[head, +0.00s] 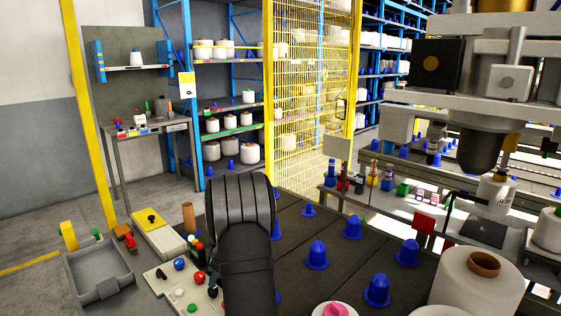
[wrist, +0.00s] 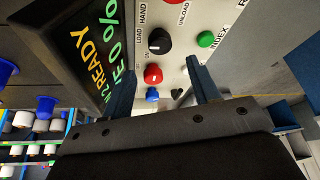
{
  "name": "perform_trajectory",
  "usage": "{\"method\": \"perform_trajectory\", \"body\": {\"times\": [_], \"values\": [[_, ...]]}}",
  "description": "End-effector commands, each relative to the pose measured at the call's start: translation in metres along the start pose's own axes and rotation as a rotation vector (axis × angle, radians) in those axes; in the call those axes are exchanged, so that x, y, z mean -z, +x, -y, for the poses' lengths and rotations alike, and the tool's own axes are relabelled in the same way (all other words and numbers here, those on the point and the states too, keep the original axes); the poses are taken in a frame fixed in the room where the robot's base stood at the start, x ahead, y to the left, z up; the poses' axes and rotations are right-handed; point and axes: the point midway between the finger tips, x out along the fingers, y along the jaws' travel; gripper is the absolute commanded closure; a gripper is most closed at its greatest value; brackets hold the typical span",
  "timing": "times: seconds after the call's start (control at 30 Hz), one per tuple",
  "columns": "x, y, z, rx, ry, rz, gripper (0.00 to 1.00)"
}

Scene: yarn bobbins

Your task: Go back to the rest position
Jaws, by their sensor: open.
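My gripper (wrist: 160,65) is open in the wrist view, its two blue-grey fingers spread apart with nothing held between them. Behind the gap is a pale control panel (wrist: 215,15) with a black knob (wrist: 159,41), a red button (wrist: 153,74), a blue button (wrist: 152,96) and a green button (wrist: 206,39). I cannot tell whether the fingers touch the panel. In the head view my dark arm rises in the lower middle, beside the control panel (head: 160,278); the fingers are hidden there.
A dark table (head: 335,262) carries several blue bobbin holders (head: 318,254) and a large white yarn bobbin (head: 478,285). A grey tray (head: 98,275) and a brown tube (head: 189,217) are at left. A lit display (wrist: 88,50) adjoins the panel. A yellow mesh fence (head: 300,100) stands behind.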

Motion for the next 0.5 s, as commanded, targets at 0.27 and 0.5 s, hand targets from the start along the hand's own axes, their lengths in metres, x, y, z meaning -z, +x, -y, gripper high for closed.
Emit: {"method": "perform_trajectory", "body": {"times": [0.27, 0.5], "values": [[0.0, -0.057, -0.001, -0.003, -0.001, -0.001, 0.45], [0.0, -0.1, 0.0, 0.0, 0.0, 0.0, 0.45]]}}
